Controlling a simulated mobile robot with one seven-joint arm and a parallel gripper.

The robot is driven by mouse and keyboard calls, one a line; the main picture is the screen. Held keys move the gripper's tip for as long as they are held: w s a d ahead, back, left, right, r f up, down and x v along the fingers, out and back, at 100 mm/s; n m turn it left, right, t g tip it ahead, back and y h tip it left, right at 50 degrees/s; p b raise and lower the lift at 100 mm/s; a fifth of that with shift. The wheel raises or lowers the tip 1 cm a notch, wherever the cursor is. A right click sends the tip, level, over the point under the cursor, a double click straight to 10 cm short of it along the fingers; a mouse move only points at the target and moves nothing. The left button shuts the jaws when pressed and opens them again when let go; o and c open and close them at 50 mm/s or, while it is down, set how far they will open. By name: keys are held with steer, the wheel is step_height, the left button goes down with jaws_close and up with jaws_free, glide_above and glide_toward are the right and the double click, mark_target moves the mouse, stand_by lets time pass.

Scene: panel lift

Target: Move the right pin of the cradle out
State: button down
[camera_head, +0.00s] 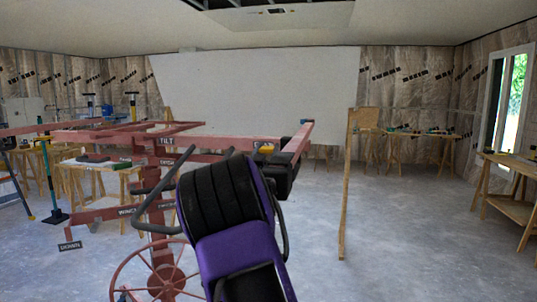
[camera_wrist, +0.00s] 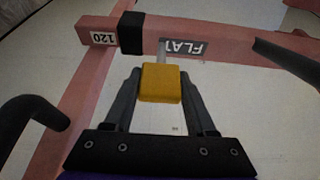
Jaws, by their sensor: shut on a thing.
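My gripper (camera_wrist: 161,88) is shut on a yellow block-shaped pin (camera_wrist: 160,83) in the wrist view, with one dark finger on each side of it. A thin grey shank runs from the yellow block up to the red cradle beam, beside the "FLAT" label (camera_wrist: 184,47). I cannot tell how deep the shank sits in the beam. In the head view my gripper (camera_head: 275,160) is at the right end of the red cradle (camera_head: 185,128), and a small yellow patch of the pin (camera_head: 266,149) shows there. My purple and black arm hides part of the lift.
The red lift has a spoked wheel (camera_head: 158,278) and a "TILT" label (camera_head: 166,141). A wooden T-shaped prop (camera_head: 346,190) stands to the right. Wooden trestle tables line the walls, one at the right edge (camera_head: 512,195). The floor right of the prop is clear.

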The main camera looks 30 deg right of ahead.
steer(key=shift+s+a, duration=0.4)
steer(key=shift+c, duration=1.1)
jaws_free()
steer(key=shift+s, duration=0.1)
steer(key=b+v, duration=0.2)
steer(key=v, duration=1.5)
steer(key=shift+a+f, duration=0.1)
